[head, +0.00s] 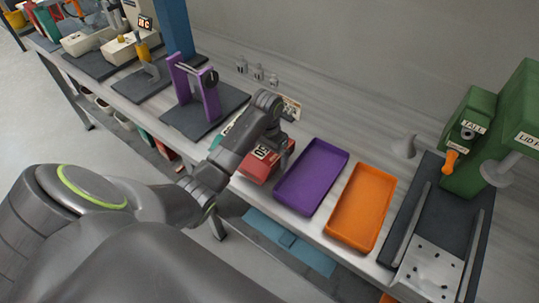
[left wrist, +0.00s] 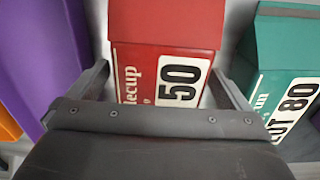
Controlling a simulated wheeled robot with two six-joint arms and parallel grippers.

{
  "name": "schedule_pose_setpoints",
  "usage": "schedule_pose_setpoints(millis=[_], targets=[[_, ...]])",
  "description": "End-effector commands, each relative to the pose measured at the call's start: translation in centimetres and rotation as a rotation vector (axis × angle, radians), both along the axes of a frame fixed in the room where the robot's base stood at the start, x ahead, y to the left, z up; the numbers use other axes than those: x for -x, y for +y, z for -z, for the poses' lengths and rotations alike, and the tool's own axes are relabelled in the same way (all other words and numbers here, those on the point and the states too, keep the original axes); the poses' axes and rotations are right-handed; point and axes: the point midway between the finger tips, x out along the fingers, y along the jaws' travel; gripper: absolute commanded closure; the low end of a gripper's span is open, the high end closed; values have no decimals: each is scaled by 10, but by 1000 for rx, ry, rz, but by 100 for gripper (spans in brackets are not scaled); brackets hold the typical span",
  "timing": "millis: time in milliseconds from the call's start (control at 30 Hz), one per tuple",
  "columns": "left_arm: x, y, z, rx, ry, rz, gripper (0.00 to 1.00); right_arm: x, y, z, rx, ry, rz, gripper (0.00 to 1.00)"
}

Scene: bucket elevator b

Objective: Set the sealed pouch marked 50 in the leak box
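The red pouch marked 50 (head: 256,165) lies on the bench, left of the purple tray, partly covered by my left arm. It fills the middle of the left wrist view (left wrist: 165,50), its number turned sideways. My left gripper (head: 279,148) is over the pouch. In the left wrist view (left wrist: 160,85) its two fingers stand apart on either side of the pouch; I cannot tell whether they touch it. No box labelled as the leak box can be read. My right gripper is not in view.
A purple tray (head: 312,177) and an orange tray (head: 361,207) sit right of the pouch. A teal pouch marked 80 (left wrist: 288,75) lies beside it. A green machine (head: 510,120) stands far right. A purple stand (head: 208,95) on a dark base is behind left.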

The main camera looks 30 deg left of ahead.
Motion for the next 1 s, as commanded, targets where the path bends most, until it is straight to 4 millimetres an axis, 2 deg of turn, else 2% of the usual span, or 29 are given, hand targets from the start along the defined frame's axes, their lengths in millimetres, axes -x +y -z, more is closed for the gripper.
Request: schedule_pose_setpoints(millis=[33, 200, 267, 500, 600, 733, 833, 900, 1000], targets=[[0, 0, 0, 0, 0, 0, 7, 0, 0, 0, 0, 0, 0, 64], [0, 0, 0, 0, 0, 0, 29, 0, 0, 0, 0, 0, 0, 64], [0, 0, 0, 0, 0, 0, 35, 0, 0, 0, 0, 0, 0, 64], [-1, 0, -2, 0, -2, 0, 35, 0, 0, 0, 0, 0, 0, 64], [-1, 0, -8, -1, -3, 0, 35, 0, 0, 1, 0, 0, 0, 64], [-2, 0, -30, -1, -8, 1, 35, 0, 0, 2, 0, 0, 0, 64], [-2, 0, -55, -1, -8, 1, 35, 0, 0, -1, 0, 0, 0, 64], [-1, 0, -69, 0, -1, -1, 35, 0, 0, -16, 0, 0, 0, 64], [-1, 0, -80, 0, -1, -1, 35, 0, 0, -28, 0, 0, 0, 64]])
